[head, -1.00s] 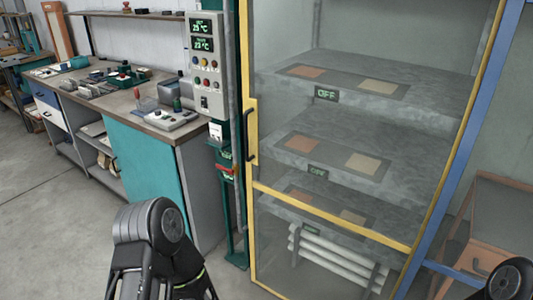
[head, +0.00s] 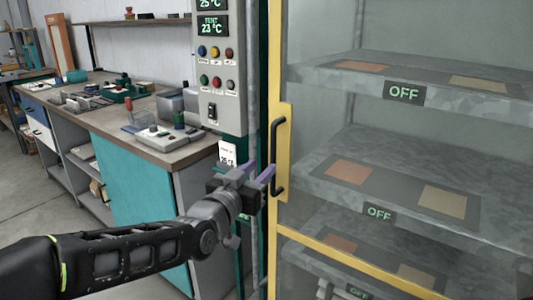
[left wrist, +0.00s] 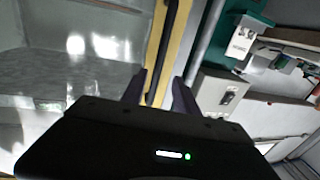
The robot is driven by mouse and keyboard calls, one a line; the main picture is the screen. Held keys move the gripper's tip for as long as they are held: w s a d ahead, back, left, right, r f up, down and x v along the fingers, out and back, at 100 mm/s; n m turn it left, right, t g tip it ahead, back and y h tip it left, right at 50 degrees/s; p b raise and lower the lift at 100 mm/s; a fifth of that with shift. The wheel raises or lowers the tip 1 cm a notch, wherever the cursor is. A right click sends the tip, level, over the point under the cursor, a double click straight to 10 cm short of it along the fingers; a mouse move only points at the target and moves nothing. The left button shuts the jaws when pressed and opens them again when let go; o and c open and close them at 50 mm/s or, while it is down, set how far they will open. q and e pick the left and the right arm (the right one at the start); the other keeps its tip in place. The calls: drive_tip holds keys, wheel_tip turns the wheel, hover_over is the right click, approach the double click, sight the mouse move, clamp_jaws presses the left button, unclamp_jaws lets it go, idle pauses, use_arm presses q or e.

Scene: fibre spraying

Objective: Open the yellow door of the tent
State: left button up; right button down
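The tent door has a yellow frame (head: 283,225) around a clear pane, and it looks shut. Its black upright handle (head: 277,158) is on the left side of the frame. My left gripper (head: 256,172) is open, its two purple fingers pointing at the handle from just left of it. In the left wrist view the fingers (left wrist: 159,88) stand apart, with the dark handle (left wrist: 160,65) in line between them along the yellow edge. Whether they touch it I cannot tell. My right gripper is not in view.
A control box (head: 218,75) with lit displays and coloured buttons is left of the door. A workbench (head: 150,150) with tools and a teal panel stands further left. Behind the pane are grey shelves (head: 400,150) with small signs reading OFF.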

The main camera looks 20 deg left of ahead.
sight(272, 159)
use_arm(q)
drive_tip(key=w, duration=0.2)
drive_tip(key=w+d, duration=0.1)
drive_tip(key=w, duration=0.4)
drive_tip(key=shift+d+f+p, duration=0.1)
drive_tip(key=shift+d+p, duration=0.2)
drive_tip(key=shift+d, duration=0.1)
drive_tip(key=shift+c, duration=0.4)
clamp_jaws()
idle(1.0)
